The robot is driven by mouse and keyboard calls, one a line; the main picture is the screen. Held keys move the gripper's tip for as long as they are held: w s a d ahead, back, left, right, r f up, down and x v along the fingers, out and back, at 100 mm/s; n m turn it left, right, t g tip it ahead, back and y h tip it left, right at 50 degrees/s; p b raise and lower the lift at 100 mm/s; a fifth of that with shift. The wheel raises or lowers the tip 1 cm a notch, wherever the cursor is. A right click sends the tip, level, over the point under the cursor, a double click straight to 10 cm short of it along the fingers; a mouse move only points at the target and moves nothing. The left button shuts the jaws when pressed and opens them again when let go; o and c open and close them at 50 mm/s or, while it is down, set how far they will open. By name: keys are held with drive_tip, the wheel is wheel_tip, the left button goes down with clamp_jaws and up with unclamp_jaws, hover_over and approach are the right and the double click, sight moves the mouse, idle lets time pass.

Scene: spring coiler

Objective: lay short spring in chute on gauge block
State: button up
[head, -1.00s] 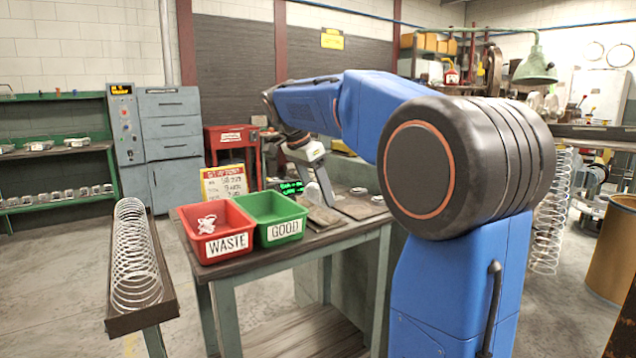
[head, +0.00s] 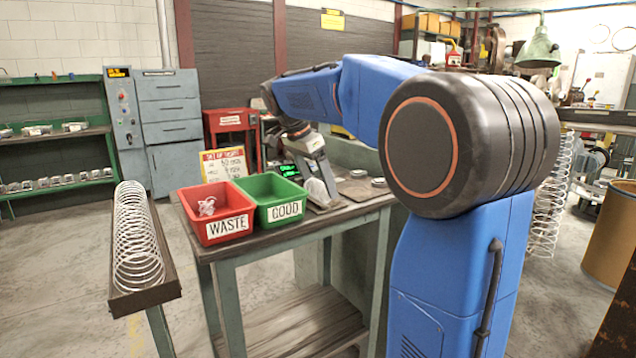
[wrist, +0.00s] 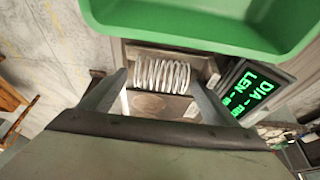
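In the wrist view a short pale wire spring (wrist: 162,75) lies sideways over the flat gauge block (wrist: 160,105), between the two fingers of my gripper (wrist: 157,80). The fingers stand apart. A gap shows at the left finger; whether the right fingertip touches the spring I cannot tell. A trough-like chute (head: 145,303) at the left holds a long row of coils (head: 137,240).
The green GOOD bin (head: 270,190) is close to my gripper and fills the top of the wrist view. The red WASTE bin (head: 217,215) holds tangled wire. A gauge display (wrist: 252,90) with green DIA and LEN text stands right of the spring.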

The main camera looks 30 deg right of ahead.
drive_tip(key=v, duration=1.7)
drive_tip(key=shift+a+r, duration=0.15)
